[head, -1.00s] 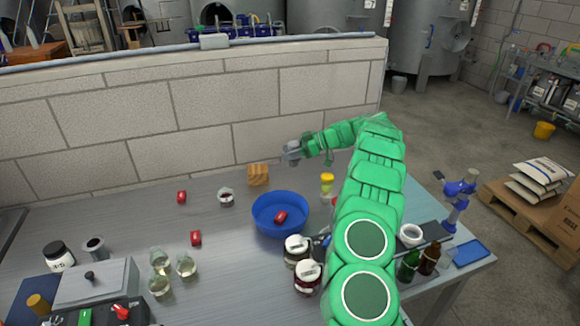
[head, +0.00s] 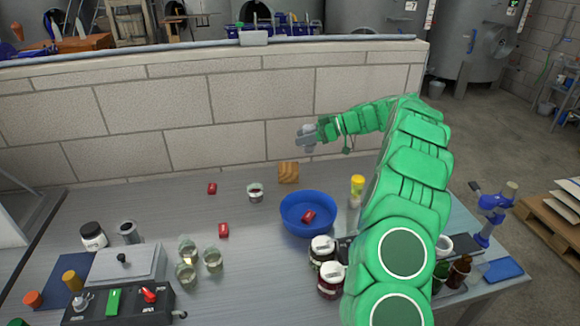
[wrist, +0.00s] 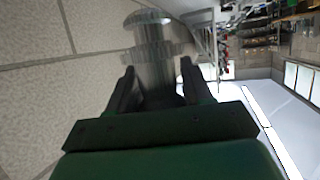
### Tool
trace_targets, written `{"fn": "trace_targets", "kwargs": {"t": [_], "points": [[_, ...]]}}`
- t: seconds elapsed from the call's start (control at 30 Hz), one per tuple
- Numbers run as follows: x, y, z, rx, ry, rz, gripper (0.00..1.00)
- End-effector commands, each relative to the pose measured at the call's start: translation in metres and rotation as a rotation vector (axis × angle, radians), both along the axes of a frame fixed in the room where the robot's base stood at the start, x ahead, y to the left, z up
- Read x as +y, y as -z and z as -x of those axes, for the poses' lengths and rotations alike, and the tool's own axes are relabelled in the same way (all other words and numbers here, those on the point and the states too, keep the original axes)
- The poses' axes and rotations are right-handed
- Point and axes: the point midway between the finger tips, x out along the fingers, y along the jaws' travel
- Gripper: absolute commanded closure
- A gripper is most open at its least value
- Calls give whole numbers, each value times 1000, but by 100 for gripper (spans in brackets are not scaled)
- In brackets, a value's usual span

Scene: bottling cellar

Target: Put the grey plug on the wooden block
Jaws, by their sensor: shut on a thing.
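The wooden block (head: 288,173) stands on the grey table near the back wall, left of the blue bowl. Its visible top is bare. My gripper (head: 308,135) is raised above the table, up and slightly right of the block in the head view. It is shut on the grey plug (head: 304,145). In the wrist view the plug (wrist: 150,48), a grey ribbed metallic piece with a wide round end, sits between the two dark fingers (wrist: 152,82). The plug is apart from the block.
A blue bowl (head: 308,228) with a red piece in it stands right of the block. A small jar (head: 256,192) is left of the block, with red pieces (head: 212,188) beyond. A yellow-capped bottle (head: 357,186) stands right. The block wall (head: 200,120) rises behind.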

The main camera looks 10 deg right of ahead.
Motion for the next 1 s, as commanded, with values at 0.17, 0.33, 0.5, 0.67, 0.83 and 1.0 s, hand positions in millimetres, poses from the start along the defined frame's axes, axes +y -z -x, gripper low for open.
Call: {"fn": "trace_targets", "kwargs": {"t": [0.17,0.33,0.5,0.67,0.83,1.0], "points": [[30,-3,17,2,-28,1,84],[47,-5,28,0,-47,6,84],[51,-2,29,0,-53,9,84],[51,6,16,5,-52,9,84],[50,12,-1,0,-50,11,84],[50,20,-16,4,-50,9,84]]}}
